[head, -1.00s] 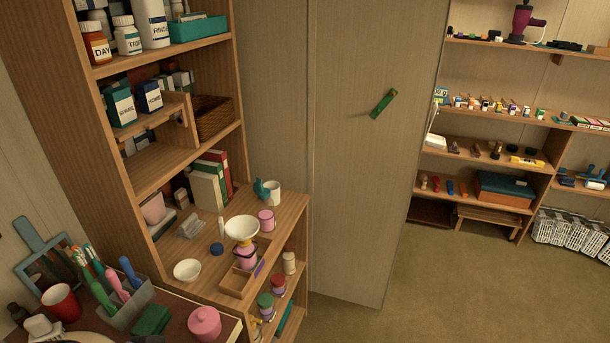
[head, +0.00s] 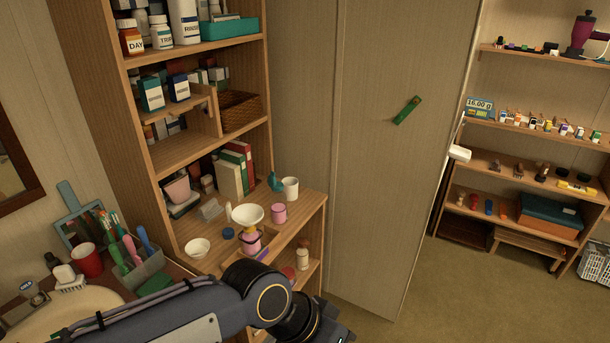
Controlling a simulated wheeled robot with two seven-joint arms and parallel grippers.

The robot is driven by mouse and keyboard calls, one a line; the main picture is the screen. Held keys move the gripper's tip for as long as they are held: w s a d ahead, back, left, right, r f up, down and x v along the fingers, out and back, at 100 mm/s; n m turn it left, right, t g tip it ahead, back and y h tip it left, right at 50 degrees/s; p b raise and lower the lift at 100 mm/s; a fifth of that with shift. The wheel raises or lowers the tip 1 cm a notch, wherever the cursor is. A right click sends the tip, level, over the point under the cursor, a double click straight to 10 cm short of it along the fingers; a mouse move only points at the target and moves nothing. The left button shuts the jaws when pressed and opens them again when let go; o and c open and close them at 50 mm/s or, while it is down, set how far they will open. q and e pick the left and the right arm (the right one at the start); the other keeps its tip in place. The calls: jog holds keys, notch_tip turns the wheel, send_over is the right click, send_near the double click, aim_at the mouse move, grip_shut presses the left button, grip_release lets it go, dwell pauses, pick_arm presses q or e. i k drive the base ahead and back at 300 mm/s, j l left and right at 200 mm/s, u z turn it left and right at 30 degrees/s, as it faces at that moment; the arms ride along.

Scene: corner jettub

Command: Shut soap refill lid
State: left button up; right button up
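A pink bottle (head: 250,240), which looks like the soap refill, stands in a small wooden holder on the shelf unit's counter. My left arm reaches in from the left across the bottom of the head view, in front of the counter's lower part. Its wrist runs to the bottom edge and no fingertips show. My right gripper is not in view.
A white bowl (head: 197,248), a pink cup (head: 279,213) and a white mug (head: 290,188) stand around the bottle on the counter. A basin (head: 70,312) and a brush holder (head: 145,268) are at lower left. Open floor (head: 450,290) lies to the right.

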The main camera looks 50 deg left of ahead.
aim_at(272, 178)
jog(key=i+l+z, duration=0.25)
jog(key=i+l, duration=0.2)
jog(key=i+l+z, duration=0.3)
jog(key=i, duration=0.25)
jog(key=i+u, duration=0.2)
jog(key=u, duration=0.15)
jog(key=i+l+u, duration=0.1)
jog(key=u, duration=0.25)
jog(key=i+l+u, duration=0.15)
jog(key=u, duration=0.25)
jog(key=i+u, duration=0.15)
jog(key=u, duration=0.3)
jog(key=i+u, duration=0.15)
jog(key=u, duration=0.25)
jog(key=i+u, duration=0.1)
jog(key=u, duration=0.35)
jog(key=i+l+u, duration=0.15)
jog(key=u, duration=0.3)
jog(key=i+l+u, duration=0.1)
jog(key=u, duration=0.35)
jog(key=l+u, duration=0.2)
jog(key=u, duration=0.2)
jog(key=i+l+u, duration=0.95)
jog(key=l+u, duration=0.2)
jog(key=l, duration=0.1)
